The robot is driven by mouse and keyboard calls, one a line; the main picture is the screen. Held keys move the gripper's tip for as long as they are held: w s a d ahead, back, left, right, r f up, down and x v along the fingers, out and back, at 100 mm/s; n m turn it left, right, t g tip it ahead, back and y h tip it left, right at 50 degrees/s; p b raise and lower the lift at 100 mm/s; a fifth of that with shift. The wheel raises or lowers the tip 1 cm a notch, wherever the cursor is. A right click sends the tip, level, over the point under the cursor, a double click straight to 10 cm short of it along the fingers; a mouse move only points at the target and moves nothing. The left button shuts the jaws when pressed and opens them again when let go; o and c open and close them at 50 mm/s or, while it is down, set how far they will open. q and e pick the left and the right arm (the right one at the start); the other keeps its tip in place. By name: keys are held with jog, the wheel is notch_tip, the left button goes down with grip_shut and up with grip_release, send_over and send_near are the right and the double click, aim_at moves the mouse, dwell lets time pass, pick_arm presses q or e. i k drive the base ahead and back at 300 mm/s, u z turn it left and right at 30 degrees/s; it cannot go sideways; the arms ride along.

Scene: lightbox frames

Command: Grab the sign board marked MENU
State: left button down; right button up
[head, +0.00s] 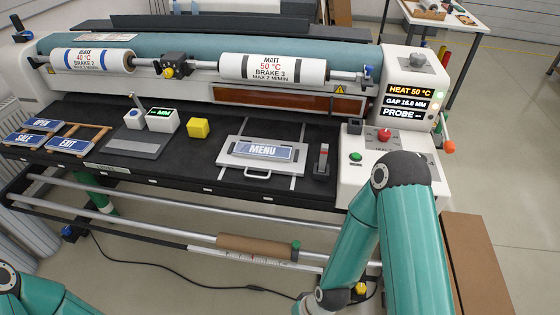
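The MENU sign board (264,151) is a blue plate with white lettering. It lies on a pale grey tray (239,161) with a front handle, on the dark bed of the laminating machine. Nothing covers it. My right arm rises from the bottom right, its teal links standing in front of the machine's right end. My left arm shows only as a teal part in the bottom left corner. Neither gripper is visible in the head view.
Other blue signs, OPEN (42,124), SALE (24,139) and EXIT (67,144), sit on a wooden rack at left. A yellow block (198,128) and a grey plate (135,144) lie left of the tray. A small dark stand (322,165) is close on its right. Rollers hang behind.

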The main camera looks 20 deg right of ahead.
aim_at(244, 149)
jog(key=u, duration=0.15)
jog(key=i, duration=0.9)
jog(key=z, duration=0.05)
